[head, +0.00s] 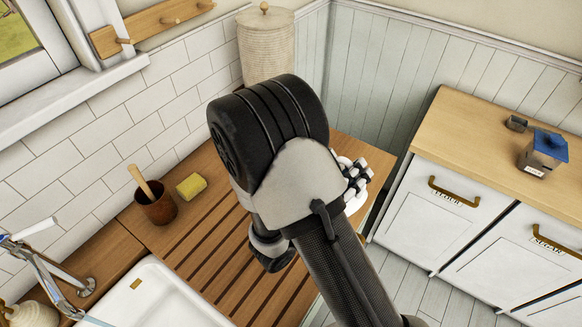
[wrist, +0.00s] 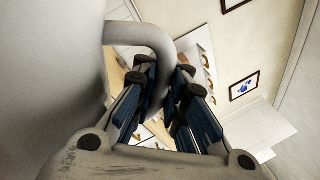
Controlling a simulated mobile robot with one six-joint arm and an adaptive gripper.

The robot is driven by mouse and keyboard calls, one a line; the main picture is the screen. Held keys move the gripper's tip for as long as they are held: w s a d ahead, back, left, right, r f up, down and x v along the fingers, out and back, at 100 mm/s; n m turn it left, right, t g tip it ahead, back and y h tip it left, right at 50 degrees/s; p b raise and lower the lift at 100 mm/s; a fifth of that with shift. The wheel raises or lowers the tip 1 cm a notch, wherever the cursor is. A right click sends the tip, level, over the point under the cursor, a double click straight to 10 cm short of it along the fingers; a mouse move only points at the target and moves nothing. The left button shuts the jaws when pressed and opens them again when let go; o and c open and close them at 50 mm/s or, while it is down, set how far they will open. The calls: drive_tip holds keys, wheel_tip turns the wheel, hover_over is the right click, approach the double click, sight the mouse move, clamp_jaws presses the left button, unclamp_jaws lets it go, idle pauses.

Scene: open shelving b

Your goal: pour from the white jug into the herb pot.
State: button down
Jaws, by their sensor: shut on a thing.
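The white jug (wrist: 60,70) fills the left of the wrist view, large and close. Its curved handle (wrist: 150,36) runs between the fingers of my gripper (wrist: 165,72), which is shut on it. The jug's mouth and contents are out of sight. In the head view my arm covers most of the gripper (head: 357,180), and only some pale finger parts show at its right. I cannot make out the jug clearly there. I see no herb pot in either view; my arm may hide it.
The slatted wooden draining board (head: 215,265) lies under my arm beside a white sink (head: 150,300) and tap (head: 50,275). A brown pot with a brush (head: 155,207), a yellow sponge (head: 191,187) and a ribbed canister (head: 265,45) stand near the tiled wall. A cabinet (head: 440,140) is at right.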

drive_tip(key=shift+w+a+r+n+t+p, duration=0.2)
drive_tip(key=shift+w+a+r+n+p, duration=0.15)
drive_tip(key=shift+r+n+p, duration=0.25)
drive_tip(key=shift+w+a+r+n+t+p, duration=0.3)
drive_tip(key=shift+r+n+p, duration=0.2)
drive_tip(key=shift+r, duration=0.2)
idle(3.4)
